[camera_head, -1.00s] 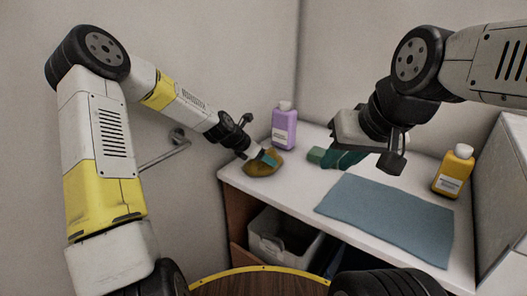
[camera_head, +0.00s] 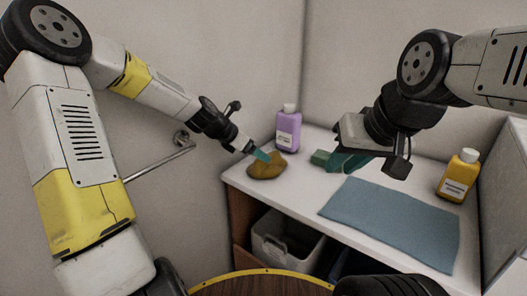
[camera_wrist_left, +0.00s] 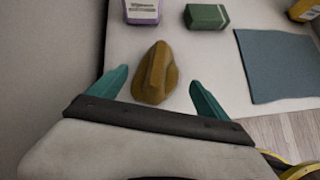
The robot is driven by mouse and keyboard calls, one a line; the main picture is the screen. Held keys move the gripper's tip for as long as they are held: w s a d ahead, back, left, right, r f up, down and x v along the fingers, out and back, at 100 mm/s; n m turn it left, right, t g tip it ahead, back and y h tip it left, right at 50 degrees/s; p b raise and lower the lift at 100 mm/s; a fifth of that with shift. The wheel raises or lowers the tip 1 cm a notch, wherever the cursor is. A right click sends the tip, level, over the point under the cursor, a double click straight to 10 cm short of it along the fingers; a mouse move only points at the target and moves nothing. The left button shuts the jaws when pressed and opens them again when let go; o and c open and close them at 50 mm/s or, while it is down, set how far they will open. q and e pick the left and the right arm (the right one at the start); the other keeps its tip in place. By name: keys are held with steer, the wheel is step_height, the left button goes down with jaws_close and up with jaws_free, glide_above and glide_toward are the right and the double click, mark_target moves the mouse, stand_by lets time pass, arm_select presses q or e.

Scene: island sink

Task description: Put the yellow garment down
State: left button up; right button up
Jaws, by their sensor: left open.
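The yellow garment (camera_head: 267,167) is a crumpled mustard-brown heap on the left end of the white counter. In the left wrist view the garment (camera_wrist_left: 154,75) rests on the counter, ahead of and between two spread teal fingers. My left gripper (camera_head: 261,156) is open, just up and left of the garment in the head view, and holds nothing. My right gripper (camera_head: 346,161) hangs over the counter further right, with teal fingers pointing down. Its jaw gap is not clear from this angle.
A purple bottle (camera_head: 287,130) and a green block (camera_head: 320,157) stand behind the garment. A blue-grey cloth (camera_head: 390,217) lies flat at the front right, with a yellow-orange bottle (camera_head: 459,176) beyond it. A pale bin (camera_head: 285,248) sits under the counter.

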arm_select(q)
steer(key=s+a+r+m+y, duration=0.1)
steer(key=s+a+r+m, duration=0.2)
steer(key=s+r+m, duration=0.2)
steer(key=s+a+r+m+y, duration=0.2)
steer(key=s+r+m, duration=0.3)
steer(key=s+m, duration=0.7)
steer(key=s+a+r+m+y, duration=0.1)
steer(key=s+a+r+m, duration=0.3)
steer(key=s+m, duration=0.5)
steer(key=s+r, duration=0.1)
steer(key=s, duration=0.3)
steer(key=shift+s+a+r, duration=0.25)
steer(key=shift+s+a, duration=0.1)
steer(key=shift+s, duration=0.05)
